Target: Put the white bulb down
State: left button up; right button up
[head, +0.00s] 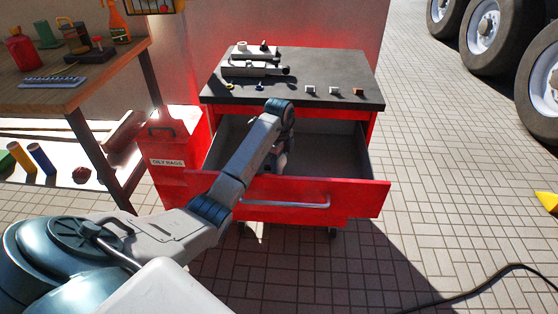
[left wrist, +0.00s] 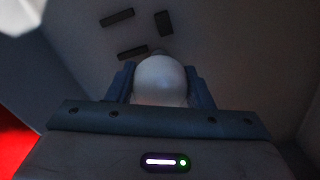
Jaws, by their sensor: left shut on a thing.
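The white bulb (left wrist: 160,80) sits between the two dark fingers of my left gripper (left wrist: 161,88) in the left wrist view. In the head view my left gripper (head: 277,163) reaches down into the open drawer (head: 350,195) of the red cabinet. My arm mostly hides the gripper there, and I cannot make out the bulb in that view. I cannot tell whether the bulb touches the drawer floor. My right gripper is not in view.
Several dark blocks (left wrist: 163,23) lie on the drawer floor beyond the bulb. The dark cabinet top (head: 330,75) above holds tools and small cubes. A red oily-rags bin (head: 168,150) and a wooden workbench (head: 60,90) stand at left.

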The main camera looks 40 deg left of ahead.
pick_arm(q)
jog(key=o, duration=0.9)
jog(key=shift+f, duration=0.1)
jog(key=shift+o, duration=0.2)
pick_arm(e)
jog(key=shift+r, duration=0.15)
pick_arm(q)
jog(key=shift+r, duration=0.25)
notch_tip(320, 180, up, 6)
jog(key=shift+f+p, duration=0.1)
jog(key=shift+p, duration=0.25)
notch_tip(320, 180, up, 3)
jog(key=shift+p, duration=1.1)
notch_tip(320, 180, up, 3)
jog(key=p, duration=0.3)
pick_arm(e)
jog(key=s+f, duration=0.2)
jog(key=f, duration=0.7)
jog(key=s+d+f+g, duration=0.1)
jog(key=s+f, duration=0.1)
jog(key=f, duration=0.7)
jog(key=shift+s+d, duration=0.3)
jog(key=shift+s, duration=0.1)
